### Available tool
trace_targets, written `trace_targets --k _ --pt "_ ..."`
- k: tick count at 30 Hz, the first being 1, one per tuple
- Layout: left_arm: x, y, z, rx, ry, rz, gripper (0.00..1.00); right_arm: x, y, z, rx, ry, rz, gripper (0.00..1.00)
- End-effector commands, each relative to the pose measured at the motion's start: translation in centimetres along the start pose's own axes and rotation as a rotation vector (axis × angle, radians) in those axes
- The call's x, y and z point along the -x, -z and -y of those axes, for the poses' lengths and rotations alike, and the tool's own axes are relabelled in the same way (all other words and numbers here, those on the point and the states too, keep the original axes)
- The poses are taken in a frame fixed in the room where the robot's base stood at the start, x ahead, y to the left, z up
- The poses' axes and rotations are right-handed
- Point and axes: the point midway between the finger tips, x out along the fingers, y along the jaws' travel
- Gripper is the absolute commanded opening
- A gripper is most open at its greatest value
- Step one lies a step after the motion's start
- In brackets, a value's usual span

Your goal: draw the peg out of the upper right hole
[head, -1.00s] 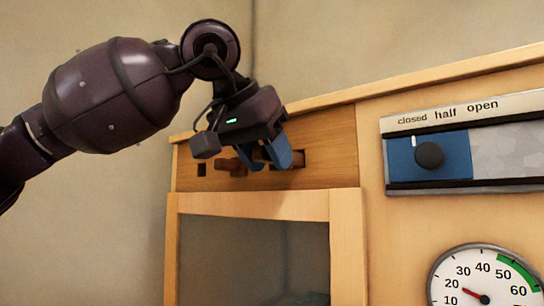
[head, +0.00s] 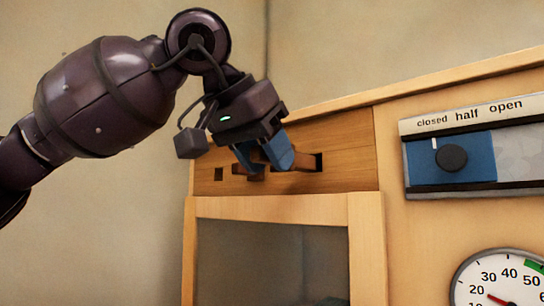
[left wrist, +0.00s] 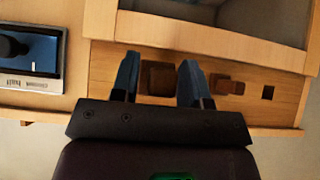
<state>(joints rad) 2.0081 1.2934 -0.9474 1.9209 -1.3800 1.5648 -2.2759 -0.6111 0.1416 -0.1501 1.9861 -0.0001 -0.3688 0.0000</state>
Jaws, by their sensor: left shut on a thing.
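My left gripper (head: 265,165) has its blue fingers shut on a brown wooden peg (head: 298,182) at the right hole (head: 318,161) of the wooden strip. The peg spans from the fingers toward that hole; I cannot tell whether its tip is still inside. In the left wrist view, the held peg (left wrist: 158,78) shows as a brown block between the two fingers. A second brown peg (left wrist: 228,86) sits in the strip beside the gripper; in the head view the fingers partly cover it (head: 250,174). My right gripper is not in view.
A small empty square hole (head: 219,174) is at the strip's left. Below is a framed window (head: 262,250). To the right are a slider with a black knob (head: 451,158), marked closed, half, open, and a round gauge (head: 510,285). Bare wall lies left of the cabinet.

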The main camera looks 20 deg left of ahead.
Motion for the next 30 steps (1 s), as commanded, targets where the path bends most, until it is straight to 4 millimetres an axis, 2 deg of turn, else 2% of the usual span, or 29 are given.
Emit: trace_targets --k 17,30 --pt "1.6 -1.6 0.0 0.000 0.000 0.000 0.13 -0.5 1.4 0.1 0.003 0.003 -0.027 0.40" --pt "1.7 -1.8 0.0 0.000 0.000 0.000 0.13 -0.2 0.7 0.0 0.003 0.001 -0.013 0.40"
